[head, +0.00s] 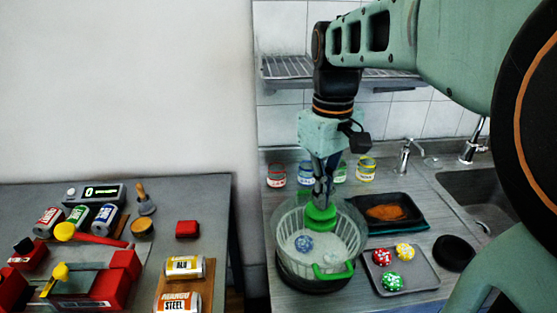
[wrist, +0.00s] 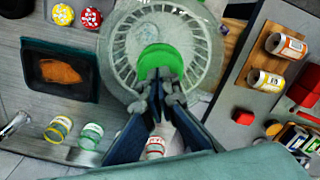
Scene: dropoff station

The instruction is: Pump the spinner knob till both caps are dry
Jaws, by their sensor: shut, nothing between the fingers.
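The salad spinner (head: 290,262) is a clear bowl with a white slotted basket and a green handle at its front. Its green knob (head: 320,216) stands at the top; it also shows in the wrist view (wrist: 160,58). My gripper (head: 322,198) is shut and empty, pointing straight down at the knob. Its fingertips (wrist: 160,82) overlap the knob's near edge; I cannot tell whether they press on it. A blue patterned cap (head: 303,243) lies inside the basket. A second cap is not clear through the wall. Wetness cannot be seen.
A grey tray (head: 420,285) with red, yellow and green patterned caps stands right of the spinner, beside a black round thing (head: 453,253). A black tray (head: 410,224) with orange powder and several jars (head: 365,170) stand behind. A cluttered side table (head: 215,205) is at left.

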